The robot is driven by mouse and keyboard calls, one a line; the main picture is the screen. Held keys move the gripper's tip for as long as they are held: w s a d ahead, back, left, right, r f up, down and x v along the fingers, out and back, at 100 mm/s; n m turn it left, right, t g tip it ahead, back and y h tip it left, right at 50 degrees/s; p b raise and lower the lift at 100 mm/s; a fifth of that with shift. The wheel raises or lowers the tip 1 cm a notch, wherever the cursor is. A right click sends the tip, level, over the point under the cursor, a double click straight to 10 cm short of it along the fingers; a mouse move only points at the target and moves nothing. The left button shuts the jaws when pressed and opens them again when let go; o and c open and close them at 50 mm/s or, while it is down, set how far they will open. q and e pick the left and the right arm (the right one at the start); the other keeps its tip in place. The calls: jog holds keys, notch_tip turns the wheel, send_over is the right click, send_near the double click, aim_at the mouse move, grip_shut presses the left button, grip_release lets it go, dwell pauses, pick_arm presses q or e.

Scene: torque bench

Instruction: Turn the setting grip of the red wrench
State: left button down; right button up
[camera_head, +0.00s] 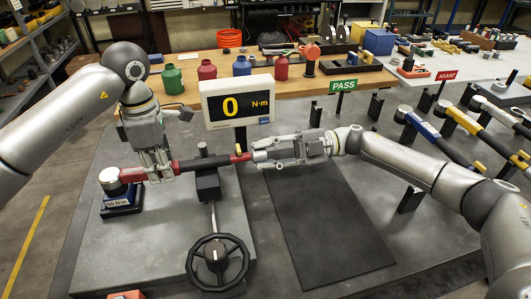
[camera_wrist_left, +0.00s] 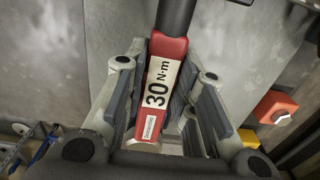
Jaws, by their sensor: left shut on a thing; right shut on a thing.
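The red wrench (camera_head: 188,164) lies across the bench fixture, its round head at the left over a blue block (camera_head: 121,201) and its dark tube crossing a black support (camera_head: 207,184). My left gripper (camera_head: 161,177) is shut on the red body near the head. My right gripper (camera_head: 253,154) is shut on the wrench's right end, the setting grip, mostly hidden by the fingers. A small yellow piece (camera_head: 238,149) stands on the wrench just left of them.
A display (camera_head: 237,101) behind the wrench reads 0 N·m. A black handwheel (camera_head: 218,262) stands in front. A bare dark mat (camera_head: 325,225) lies below my right arm. Yellow (camera_head: 461,118) and blue (camera_head: 424,127) wrenches rest on stands at the right. PASS (camera_head: 344,86) and ADJUST (camera_head: 446,76) signs stand behind.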

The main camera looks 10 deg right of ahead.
jog(key=o, duration=1.1)
jog(key=shift+c, duration=0.2)
jog(key=d, duration=1.2)
